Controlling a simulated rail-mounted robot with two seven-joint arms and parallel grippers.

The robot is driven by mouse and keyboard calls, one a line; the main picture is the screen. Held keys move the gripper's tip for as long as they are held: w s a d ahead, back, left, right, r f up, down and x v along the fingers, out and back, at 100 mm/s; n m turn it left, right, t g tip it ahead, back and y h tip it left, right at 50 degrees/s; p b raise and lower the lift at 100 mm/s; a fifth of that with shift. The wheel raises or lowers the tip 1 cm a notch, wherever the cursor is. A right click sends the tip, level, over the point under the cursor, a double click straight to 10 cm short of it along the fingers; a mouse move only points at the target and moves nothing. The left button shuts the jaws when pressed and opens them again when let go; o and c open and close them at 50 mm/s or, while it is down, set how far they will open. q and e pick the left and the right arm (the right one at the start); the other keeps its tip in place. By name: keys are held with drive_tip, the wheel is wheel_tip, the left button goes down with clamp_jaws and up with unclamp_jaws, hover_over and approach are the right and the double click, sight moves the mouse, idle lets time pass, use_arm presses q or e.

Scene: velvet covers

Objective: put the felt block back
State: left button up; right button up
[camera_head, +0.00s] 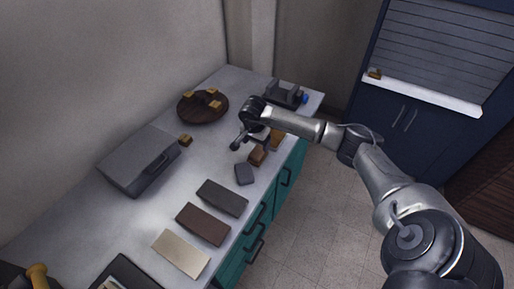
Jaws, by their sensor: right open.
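A small dark grey block (244,174), which looks like the felt block, lies on the grey counter near its front edge. I cannot tell its material for sure. My right gripper (240,142) is open and low over the counter, a little beyond the grey block and apart from it. A brown block (258,156) lies just right of the gripper, and an orange-brown block (277,140) sits behind it, partly hidden by my arm. My left gripper is out of view.
Three flat pieces lie nearer: dark grey (222,198), brown (203,225) and cream (181,253). A grey case (138,160) and a round dark wooden board (190,112) with small yellow blocks stand along the wall side. A dark tray (125,272) is at the bottom.

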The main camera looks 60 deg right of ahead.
sight(255, 155)
drive_tip(key=shift+a+r+p, duration=0.15)
drive_tip(key=shift+a+r, duration=0.05)
drive_tip(key=shift+r, duration=1.25)
drive_tip(key=shift+a+r+p, duration=0.15)
drive_tip(key=shift+r, duration=1.25)
